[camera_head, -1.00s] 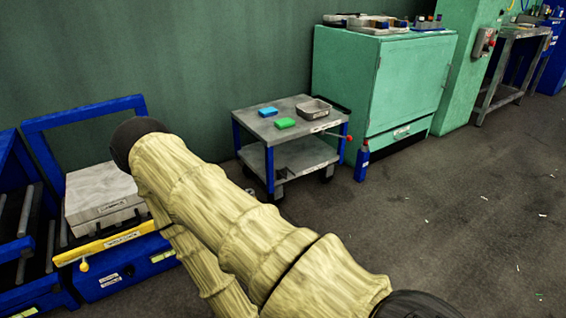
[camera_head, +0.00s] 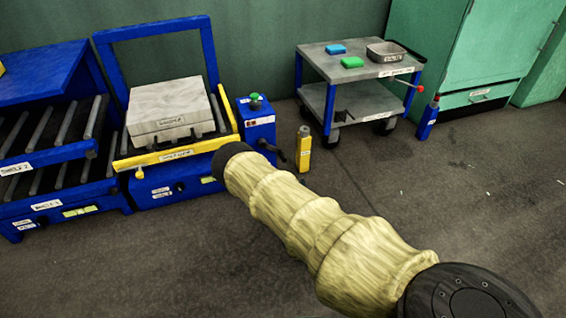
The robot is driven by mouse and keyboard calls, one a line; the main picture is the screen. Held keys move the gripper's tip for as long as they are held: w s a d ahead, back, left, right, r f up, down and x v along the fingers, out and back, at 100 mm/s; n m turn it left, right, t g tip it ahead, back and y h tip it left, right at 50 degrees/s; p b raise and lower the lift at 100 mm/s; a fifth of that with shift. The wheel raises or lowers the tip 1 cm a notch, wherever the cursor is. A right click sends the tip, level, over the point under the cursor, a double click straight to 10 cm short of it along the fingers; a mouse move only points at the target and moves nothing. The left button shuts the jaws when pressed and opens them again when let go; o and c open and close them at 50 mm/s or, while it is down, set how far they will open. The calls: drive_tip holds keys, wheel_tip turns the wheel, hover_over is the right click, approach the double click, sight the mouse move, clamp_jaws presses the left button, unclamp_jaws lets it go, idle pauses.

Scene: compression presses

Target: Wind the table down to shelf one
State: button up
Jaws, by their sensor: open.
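The blue lift table (camera_head: 192,187) stands at left, with a blue upright frame (camera_head: 152,32) behind it. A grey block-like mould (camera_head: 170,108) lies on it, behind a yellow front bar (camera_head: 175,153) with a small knob. On its right is a blue box (camera_head: 258,128) with a green button (camera_head: 255,99) and a dark crank handle (camera_head: 270,147). The roller rack on the left has an upper shelf (camera_head: 45,157) and a lower shelf (camera_head: 75,198); the lower label seems to read shelf 1. My yellow-sleeved arm crosses the front; my gripper is not visible.
A yellow bottle-like object (camera_head: 303,150) stands on the floor right of the crank. A grey cart (camera_head: 350,62) carries blue and green blocks and a metal tray. A blue bottle (camera_head: 428,118) stands beside it. The floor at front left and right is clear.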

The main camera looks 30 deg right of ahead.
sight(283, 157)
drive_tip(key=w+r+t+b, duration=0.1)
drive_tip(key=w, duration=0.2)
drive_tip(key=w+r+t+b, duration=0.1)
drive_tip(key=w+r+b, duration=0.1)
drive_tip(key=w, duration=0.2)
drive_tip(key=w+d+r+t+y+b, duration=0.1)
drive_tip(key=w+r+b, duration=0.1)
drive_tip(key=w, duration=0.2)
drive_tip(key=shift+w+r+n+t, duration=0.2)
drive_tip(key=shift+n+t, duration=0.1)
drive_tip(key=shift+t, duration=0.1)
drive_tip(key=shift+b+x, duration=0.3)
drive_tip(key=shift+x, duration=0.5)
clamp_jaws()
